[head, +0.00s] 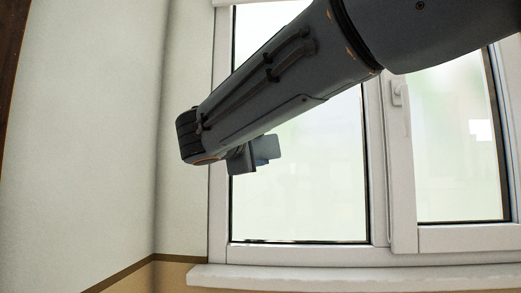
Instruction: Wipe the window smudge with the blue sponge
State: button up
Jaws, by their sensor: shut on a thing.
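I cannot tell whether the sponge touches the glass. My arm crosses the upper part of the left pane and hides much of it. No smudge stands out clearly on the visible glass; the pane looks pale and hazy.
The white window frame (219,215) and sill (330,275) border the glass. A right sash with a handle (397,92) stands beside it, its pane (455,150) showing a bright white patch. A pale wall (85,140) meets the window side at a corner on the left.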

jog(key=shift+s+a+b, duration=0.15)
jog(key=shift+s+b, duration=0.05)
jog(key=shift+s, duration=0.75)
jog(key=shift+s+a+b, duration=0.2)
jog(key=shift+s, duration=0.8)
jog(key=shift+s+a+b, duration=0.15)
jog(key=shift+s+b, duration=0.05)
jog(key=shift+s, duration=0.75)
jog(key=s, duration=0.3)
jog(key=shift+a, duration=0.3)
jog(key=shift+w, duration=0.1)
jog(key=shift+w+d+r, duration=0.2)
jog(key=shift+w+r, duration=0.1)
jog(key=shift+w, duration=0.85)
jog(key=shift+w+d+r, duration=0.2)
jog(key=shift+w+r, duration=0.15)
jog(key=shift+w, duration=0.8)
jog(key=shift+w+d+r, duration=0.2)
jog(key=shift+w+r, duration=0.1)
jog(key=shift+w, duration=0.85)
jog(key=shift+w+d, duration=0.2)
jog(key=shift+w, duration=0.85)
jog(key=shift+d+b, duration=0.1)
jog(key=shift+b, duration=0.25)
